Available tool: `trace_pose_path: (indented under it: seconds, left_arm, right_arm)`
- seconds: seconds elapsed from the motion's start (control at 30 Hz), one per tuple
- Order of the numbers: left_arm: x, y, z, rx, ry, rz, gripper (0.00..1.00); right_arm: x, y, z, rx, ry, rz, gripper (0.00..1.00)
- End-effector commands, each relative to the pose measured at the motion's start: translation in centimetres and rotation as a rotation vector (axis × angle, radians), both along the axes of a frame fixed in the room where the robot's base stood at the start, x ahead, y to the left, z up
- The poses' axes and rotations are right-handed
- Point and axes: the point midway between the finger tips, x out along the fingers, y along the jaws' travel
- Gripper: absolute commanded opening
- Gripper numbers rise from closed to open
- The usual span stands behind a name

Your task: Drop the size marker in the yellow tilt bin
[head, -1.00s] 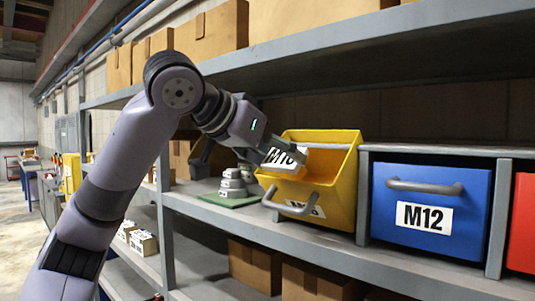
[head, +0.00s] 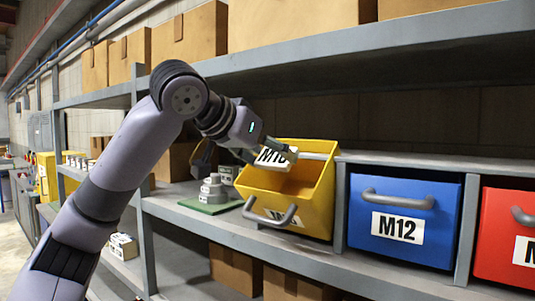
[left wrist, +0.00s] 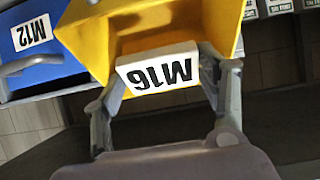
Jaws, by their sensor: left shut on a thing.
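The size marker (head: 274,158) is a white block with black "M16" lettering. My left gripper (head: 270,152) is shut on it, just above the open mouth of the yellow tilt bin (head: 315,210). The bin is tipped forward, with a grey handle and a partly hidden label on its front. In the left wrist view the marker (left wrist: 158,68) sits between the two fingers, its lettering upside down, with the yellow bin (left wrist: 85,40) right behind it. I cannot tell whether the marker touches the bin. My right gripper is not in view.
A closed blue bin marked M12 (head: 405,205) and a red bin (head: 505,240) stand to the right on the same shelf. Grey stepped parts (head: 212,188) rest on a green mat (head: 208,208) left of the yellow bin. An upper shelf (head: 400,50) runs above.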

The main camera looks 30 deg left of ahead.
Motion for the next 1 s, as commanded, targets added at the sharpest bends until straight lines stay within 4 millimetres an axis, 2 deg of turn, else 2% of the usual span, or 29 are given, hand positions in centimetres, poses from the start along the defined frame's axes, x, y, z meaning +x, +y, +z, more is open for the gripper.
trace_pose_path:
  seconds: [0.07,0.1,0.4,0.77,0.87,1.0]
  left_arm:
    - [0.0,0.0,0.0,0.0,0.0,0.0,0.38]
    - [0.0,0.0,0.0,0.0,0.0,0.0,0.68]
    - [0.0,0.0,0.0,0.0,0.0,0.0,0.88]
    - [-0.1,0.0,0.1,0.0,0.0,0.0,0.9]
    - [-0.8,0.1,0.5,-0.001,-0.002,0.0,0.9]
    - [-3.0,0.2,1.6,0.0,-0.004,-0.001,0.9]
  right_arm:
    - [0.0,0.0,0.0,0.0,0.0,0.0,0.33]
    - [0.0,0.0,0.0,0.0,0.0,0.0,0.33]
    - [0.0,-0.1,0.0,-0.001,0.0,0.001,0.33]
    - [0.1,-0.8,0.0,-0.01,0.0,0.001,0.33]
    - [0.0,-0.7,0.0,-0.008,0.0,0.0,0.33]
    - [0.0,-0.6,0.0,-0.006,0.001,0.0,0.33]
